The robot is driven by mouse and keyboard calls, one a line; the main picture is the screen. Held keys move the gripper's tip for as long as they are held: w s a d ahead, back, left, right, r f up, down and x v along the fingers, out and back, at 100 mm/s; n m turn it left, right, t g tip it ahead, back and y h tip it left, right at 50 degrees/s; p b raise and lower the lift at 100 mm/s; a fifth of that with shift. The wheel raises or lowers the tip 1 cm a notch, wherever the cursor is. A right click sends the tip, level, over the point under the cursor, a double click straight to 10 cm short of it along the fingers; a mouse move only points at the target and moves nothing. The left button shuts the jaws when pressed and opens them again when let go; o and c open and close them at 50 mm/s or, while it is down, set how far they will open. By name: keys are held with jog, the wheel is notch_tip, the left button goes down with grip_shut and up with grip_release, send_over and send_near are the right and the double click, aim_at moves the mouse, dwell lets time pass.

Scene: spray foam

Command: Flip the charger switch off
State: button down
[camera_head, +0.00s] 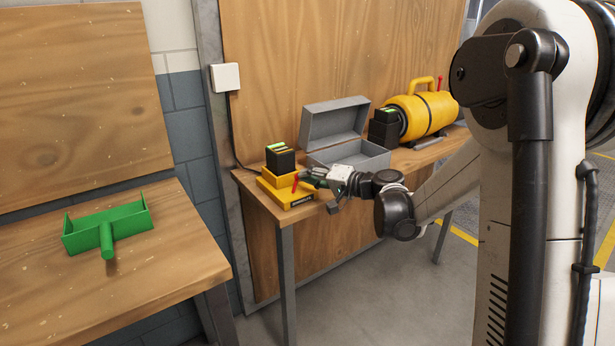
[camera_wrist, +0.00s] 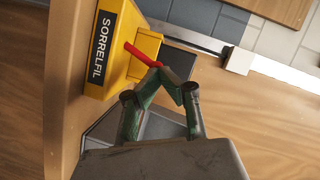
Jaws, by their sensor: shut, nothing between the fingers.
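The yellow charger (camera_head: 284,196) sits near the left end of the far wooden workbench, with a black battery (camera_head: 281,160) standing in it. Its red switch lever (camera_head: 296,183) sticks out from the side facing my gripper. In the wrist view the charger (camera_wrist: 119,73) shows a black label, and the red lever (camera_wrist: 139,54) points toward my fingers. My gripper (camera_head: 307,178) is shut and empty beside the charger. In the wrist view the gripper's green-and-dark fingertips (camera_wrist: 164,72) are at the lever's free end; I cannot tell whether they touch. The battery is mostly hidden there.
An open grey metal box (camera_head: 341,127) stands just behind my gripper. A yellow cylindrical tool (camera_head: 426,113) with a black battery block lies farther right. A white wall box (camera_head: 225,77) is above the charger. A green scoop-like tool (camera_head: 108,226) lies on the separate left bench.

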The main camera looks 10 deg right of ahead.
jog(key=shift+s+a+r+n+h+p, duration=0.15)
jog(key=shift+a+n+h, duration=0.1)
jog(key=shift+n, duration=0.15)
jog(key=shift+s+a+r+n+h+p, duration=0.15)
jog(key=shift+a+n+h, duration=0.1)
jog(key=shift+n, duration=0.15)
dwell(3.3)
jog(key=shift+w+d, duration=0.1)
dwell(0.6)
jog(key=w+d+p+v, duration=0.2)
jog(key=v, duration=1)
jog(key=shift+s+d, duration=0.25)
jog(key=shift+d, duration=0.1)
jog(key=shift+r, duration=0.15)
jog(key=s+a+r+n+g+h+p, duration=0.1)
jog(key=s+a+g+h, duration=0.2)
jog(key=s, duration=0.7)
jog(key=s+a+n+g+h+p, duration=0.1)
jog(key=s+a+g+h, duration=0.15)
jog(key=s+a, duration=0.6)
jog(key=s+d+n+h, duration=0.1)
jog(key=s+d+h, duration=0.3)
jog(key=s, duration=0.8)
jog(key=shift+d+t, duration=0.35)
jog(key=shift+d, duration=0.3)
